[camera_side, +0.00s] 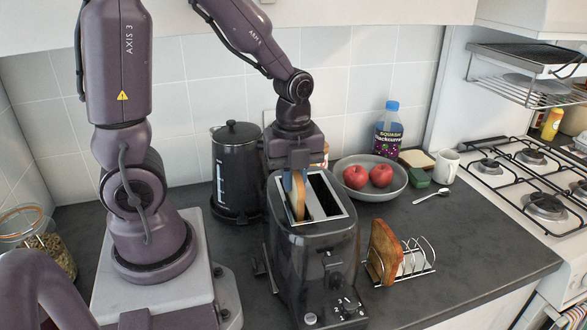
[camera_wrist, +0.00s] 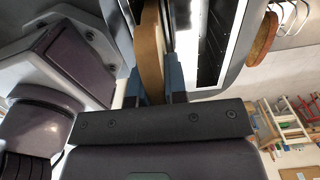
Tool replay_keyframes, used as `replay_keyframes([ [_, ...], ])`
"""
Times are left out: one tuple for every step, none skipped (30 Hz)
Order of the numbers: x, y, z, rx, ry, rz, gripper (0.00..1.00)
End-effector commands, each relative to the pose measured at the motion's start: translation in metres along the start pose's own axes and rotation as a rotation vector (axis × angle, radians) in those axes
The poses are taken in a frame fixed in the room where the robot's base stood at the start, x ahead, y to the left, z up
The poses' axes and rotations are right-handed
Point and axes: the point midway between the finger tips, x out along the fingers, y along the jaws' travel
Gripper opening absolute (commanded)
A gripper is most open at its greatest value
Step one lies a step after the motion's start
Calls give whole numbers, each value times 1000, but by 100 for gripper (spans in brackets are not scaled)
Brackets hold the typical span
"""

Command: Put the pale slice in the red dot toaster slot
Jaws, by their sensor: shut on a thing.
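My gripper (camera_side: 298,172) points down over the black toaster (camera_side: 315,250) and is shut on a slice of bread (camera_side: 298,198). The slice stands upright on edge, its lower part inside the toaster's left slot; its depth there is hidden. In the wrist view the slice (camera_wrist: 151,50) shows as a tan crust edge between the fingers (camera_wrist: 153,85). The right slot (camera_side: 325,192) looks dark and empty. I cannot make out a red dot by either slot. A browner slice (camera_side: 385,248) stands in the wire toast rack (camera_side: 416,262) right of the toaster.
A black kettle (camera_side: 236,175) stands close behind and left of the toaster. A grey bowl (camera_side: 368,168) with two red apples, a squash bottle (camera_side: 389,132), a white mug (camera_side: 446,166) and a spoon (camera_side: 432,196) are behind right. The counter right of the rack is clear up to the hob (camera_side: 545,205).

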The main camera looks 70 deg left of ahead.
Motion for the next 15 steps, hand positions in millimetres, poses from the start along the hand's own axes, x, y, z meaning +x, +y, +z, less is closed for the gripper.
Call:
replay_keyframes([
  [2, 0, 0, 0, 1, 2, 0],
  [3, 0, 0, 0, 1, 2, 0],
  [4, 0, 0, 0, 1, 2, 0],
  [4, 0, 0, 0, 1, 1, 0],
  [5, 0, 0, 0, 0, 1, 0],
  [5, 0, 0, 0, 0, 0, 0],
  [6, 0, 0, 0, 0, 0, 0],
  [6, 0, 0, 0, 0, 0, 0],
  [6, 0, 0, 0, 0, 0, 0],
  [6, 0, 0, 0, 0, 0, 0],
  [6, 0, 0, 0, 0, 0, 0],
  [6, 0, 0, 0, 0, 0, 0],
  [6, 0, 0, 0, 0, 0, 0],
  [6, 0, 0, 0, 0, 0, 0],
  [6, 0, 0, 0, 0, 0, 16],
])
